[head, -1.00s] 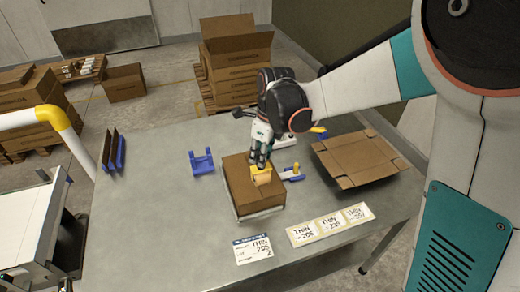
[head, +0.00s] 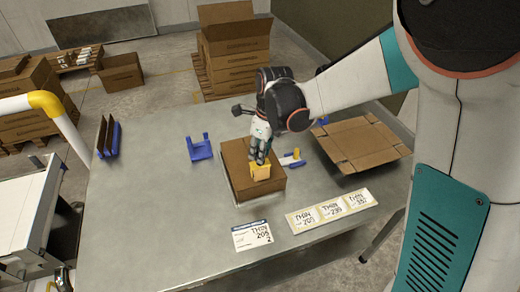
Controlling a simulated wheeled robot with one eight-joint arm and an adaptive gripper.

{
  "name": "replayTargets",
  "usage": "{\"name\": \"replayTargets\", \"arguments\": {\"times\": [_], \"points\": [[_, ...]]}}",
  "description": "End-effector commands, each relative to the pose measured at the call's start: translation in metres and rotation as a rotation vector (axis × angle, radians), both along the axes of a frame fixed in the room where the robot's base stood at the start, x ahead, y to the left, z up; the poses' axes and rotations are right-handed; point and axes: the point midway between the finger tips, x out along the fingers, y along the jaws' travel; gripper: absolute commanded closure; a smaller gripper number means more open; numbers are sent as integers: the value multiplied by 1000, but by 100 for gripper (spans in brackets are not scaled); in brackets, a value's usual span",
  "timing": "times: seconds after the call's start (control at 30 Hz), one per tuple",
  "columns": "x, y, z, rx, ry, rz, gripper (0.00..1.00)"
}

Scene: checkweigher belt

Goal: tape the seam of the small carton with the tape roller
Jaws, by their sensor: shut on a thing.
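The small brown carton (head: 236,164) sits closed on the grey table, left of the flat opened carton. My gripper (head: 259,158) points down over its top, shut on the yellow tape roller (head: 260,172). The roller is at the carton's top face, right of its middle; whether it touches cannot be told. The fingers and roller hide part of the top, and I cannot make out the seam or any tape on it.
A flat opened carton (head: 360,144) lies at the right. A blue stand (head: 200,148) and blue-white tool (head: 291,162) flank the carton. Label cards (head: 332,209) and a white sheet (head: 252,236) lie in front. The table's left front is clear (head: 150,215).

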Motion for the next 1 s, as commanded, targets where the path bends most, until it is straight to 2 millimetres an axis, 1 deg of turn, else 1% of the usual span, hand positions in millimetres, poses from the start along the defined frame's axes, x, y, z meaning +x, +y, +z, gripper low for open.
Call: {"name": "replayTargets", "arguments": {"times": [0.33, 0.87, 1.0], "points": [[0, 0, 0, 0, 0, 0, 100], [0, 0, -8, 0, 0, 0, 100], [3, 1, -8, 0, 0, 0, 100]]}}
